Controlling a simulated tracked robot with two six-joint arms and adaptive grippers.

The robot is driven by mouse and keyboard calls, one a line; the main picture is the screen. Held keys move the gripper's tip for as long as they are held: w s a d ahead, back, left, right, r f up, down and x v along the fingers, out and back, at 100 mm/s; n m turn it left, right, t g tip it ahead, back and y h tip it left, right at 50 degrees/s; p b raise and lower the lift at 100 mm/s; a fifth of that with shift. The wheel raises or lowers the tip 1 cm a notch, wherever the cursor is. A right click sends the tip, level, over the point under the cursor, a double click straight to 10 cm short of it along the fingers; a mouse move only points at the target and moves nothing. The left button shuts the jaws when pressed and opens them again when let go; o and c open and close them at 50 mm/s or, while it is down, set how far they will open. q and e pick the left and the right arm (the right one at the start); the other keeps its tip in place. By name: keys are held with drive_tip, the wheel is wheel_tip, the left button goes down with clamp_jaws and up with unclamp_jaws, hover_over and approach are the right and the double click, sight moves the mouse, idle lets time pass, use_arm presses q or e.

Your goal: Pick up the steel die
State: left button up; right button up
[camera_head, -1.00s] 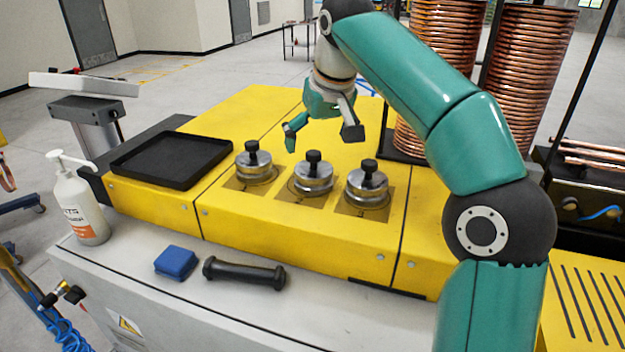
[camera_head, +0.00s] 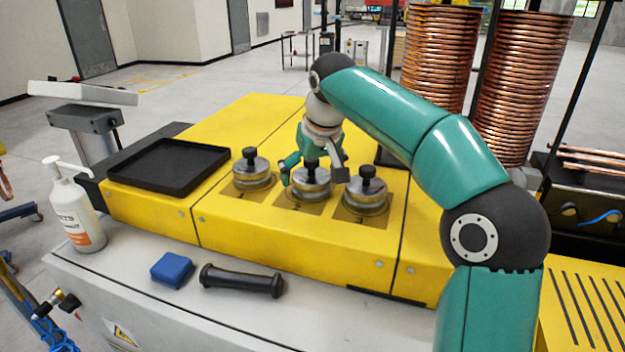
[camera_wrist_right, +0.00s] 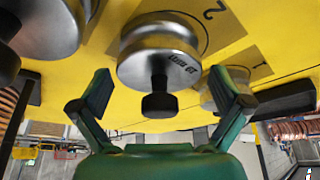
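Three silvery metal dies with black knobs stand in a row on the yellow machine: a left die (camera_head: 253,172), a middle die (camera_head: 311,184) and a right die (camera_head: 366,198). All look like steel, and I cannot tell them apart by material. My right gripper (camera_head: 313,173) is open just above the middle die, with its fingers on either side of the knob. In the right wrist view, the open fingers (camera_wrist_right: 163,92) flank the black knob of the middle die (camera_wrist_right: 160,50), apart from it. Lettering on its side is hard to read. My left gripper is out of view.
An empty black tray (camera_head: 118,171) lies on the machine to the left. A blue block (camera_head: 172,269), a black handle-like cylinder (camera_head: 242,281) and a white pump bottle (camera_head: 75,212) are on the grey front surface. Tall copper coils (camera_head: 520,85) stand behind right.

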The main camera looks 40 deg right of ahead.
drive_tip(key=c, duration=1.6)
drive_tip(key=shift+r, duration=0.1)
drive_tip(key=shift+w+r, duration=0.1)
